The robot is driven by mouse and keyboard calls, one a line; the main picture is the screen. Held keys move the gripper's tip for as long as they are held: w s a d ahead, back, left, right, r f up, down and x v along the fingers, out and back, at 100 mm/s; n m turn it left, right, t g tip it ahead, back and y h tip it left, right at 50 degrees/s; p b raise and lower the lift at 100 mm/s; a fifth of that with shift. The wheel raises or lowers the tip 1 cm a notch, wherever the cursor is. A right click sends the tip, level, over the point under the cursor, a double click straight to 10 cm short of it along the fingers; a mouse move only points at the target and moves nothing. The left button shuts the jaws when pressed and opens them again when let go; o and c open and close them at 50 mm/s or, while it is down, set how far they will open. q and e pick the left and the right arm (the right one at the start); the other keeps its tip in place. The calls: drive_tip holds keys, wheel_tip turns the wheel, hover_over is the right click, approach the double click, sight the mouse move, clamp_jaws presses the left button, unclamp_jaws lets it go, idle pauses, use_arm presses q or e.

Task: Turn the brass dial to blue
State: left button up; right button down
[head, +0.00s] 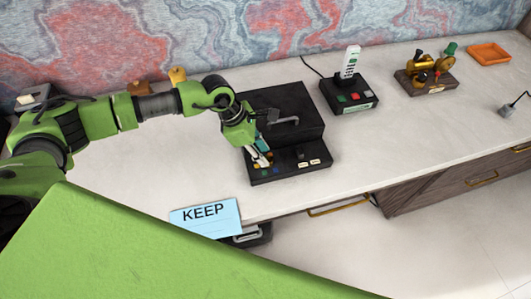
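A black device (310,126) with a grey bar handle on its raised top sits on the pale desk. Its low front panel (287,177) has small coloured marks at the left, one of them blue (277,170), and white buttons at the right. My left gripper (260,160) points down at the left part of this panel, beside the coloured marks. I cannot make out the brass dial; the gripper covers that part of the panel. Whether the fingers are open or shut on something is too small to tell. My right gripper is not in view.
A black base with a white handset (350,62) stands right of the device. Farther right are a brass model on a wooden base (426,83) and an orange tray (489,53). A blue KEEP card (205,217) lies at the front edge. The desk's middle right is clear.

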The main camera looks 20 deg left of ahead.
use_arm(q)
drive_tip(key=shift+x, duration=1.35)
drive_tip(key=c, duration=0.8)
drive_tip(key=shift+c, duration=0.2)
